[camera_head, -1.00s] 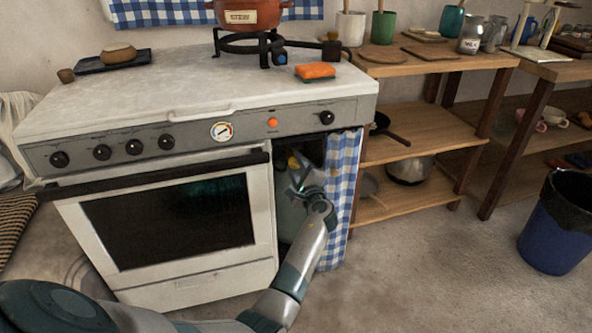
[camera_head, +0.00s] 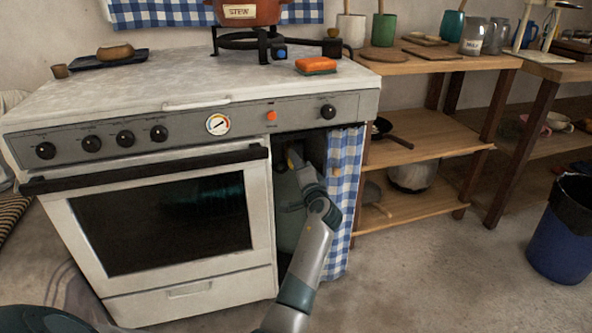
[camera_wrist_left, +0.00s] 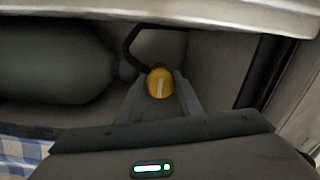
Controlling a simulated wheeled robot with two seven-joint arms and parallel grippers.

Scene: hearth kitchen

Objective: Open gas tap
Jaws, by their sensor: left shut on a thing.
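The gas tap is a round yellow knob (camera_wrist_left: 160,83) with a pale bar mark, seen in the left wrist view beside the neck of a grey-green gas bottle (camera_wrist_left: 55,65). The bottle (camera_head: 288,215) stands in the dark open compartment at the right of the stove. My left gripper (camera_wrist_left: 159,90) is shut on the yellow knob, one finger on each side of it. In the head view my left gripper (camera_head: 294,160) is inside the compartment, mostly hidden by its own wrist. My right gripper is not in view.
The stove (camera_head: 130,108) has a worktop edge just above the compartment. A blue checked curtain (camera_head: 341,190) hangs at the compartment's right side. A wooden shelf (camera_head: 420,140) stands to the right, and a blue bin (camera_head: 562,235) farther right. The floor in front is clear.

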